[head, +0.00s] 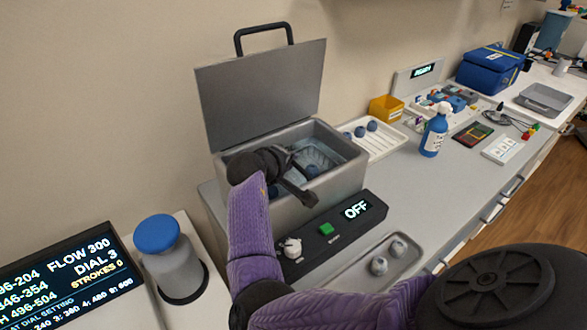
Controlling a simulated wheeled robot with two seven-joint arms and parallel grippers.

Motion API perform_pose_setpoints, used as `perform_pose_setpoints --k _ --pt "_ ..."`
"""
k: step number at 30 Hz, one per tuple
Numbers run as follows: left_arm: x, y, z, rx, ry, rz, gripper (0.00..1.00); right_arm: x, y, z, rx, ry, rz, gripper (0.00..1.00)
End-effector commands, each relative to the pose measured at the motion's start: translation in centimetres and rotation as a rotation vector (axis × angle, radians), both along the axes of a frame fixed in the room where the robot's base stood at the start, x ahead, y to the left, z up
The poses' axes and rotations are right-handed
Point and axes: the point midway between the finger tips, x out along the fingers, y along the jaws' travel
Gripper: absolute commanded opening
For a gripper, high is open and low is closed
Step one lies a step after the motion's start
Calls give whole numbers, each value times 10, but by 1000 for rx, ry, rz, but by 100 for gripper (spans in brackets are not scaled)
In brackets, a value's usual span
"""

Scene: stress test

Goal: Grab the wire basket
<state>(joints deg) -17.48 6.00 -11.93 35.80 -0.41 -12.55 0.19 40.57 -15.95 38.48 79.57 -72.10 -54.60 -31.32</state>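The wire basket (318,152) sits inside the open grey water bath (345,182), and its pale wire mesh shows towards the right of the well. Blue round-topped items lie in the bath, one of them near my fingers. My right gripper (305,184) reaches over the bath's left and front part. Its dark fingers appear spread, with nothing clearly held between them. The gripper hides the left part of the basket, and I cannot tell whether it touches the basket. My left gripper is out of view.
The bath's lid (262,92) stands raised behind it. A control panel (330,228) reading OFF is in front. A metal tray (372,276) with round items lies nearby. A white rack (375,142), a blue spray bottle (434,134) and a blue-topped dispenser (165,258) flank the bath.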

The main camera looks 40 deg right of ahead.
Motion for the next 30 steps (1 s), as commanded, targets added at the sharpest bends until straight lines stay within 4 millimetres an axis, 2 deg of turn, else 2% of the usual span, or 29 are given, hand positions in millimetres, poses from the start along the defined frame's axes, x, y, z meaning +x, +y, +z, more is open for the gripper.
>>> perform_pose_setpoints --k 1,3,30 --pt "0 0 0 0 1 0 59 0 0 0 0 0 0 10" --pt "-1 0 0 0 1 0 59 0 0 0 0 0 0 0" --pt "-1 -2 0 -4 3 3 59 0 0 0 -1 0 0 0"
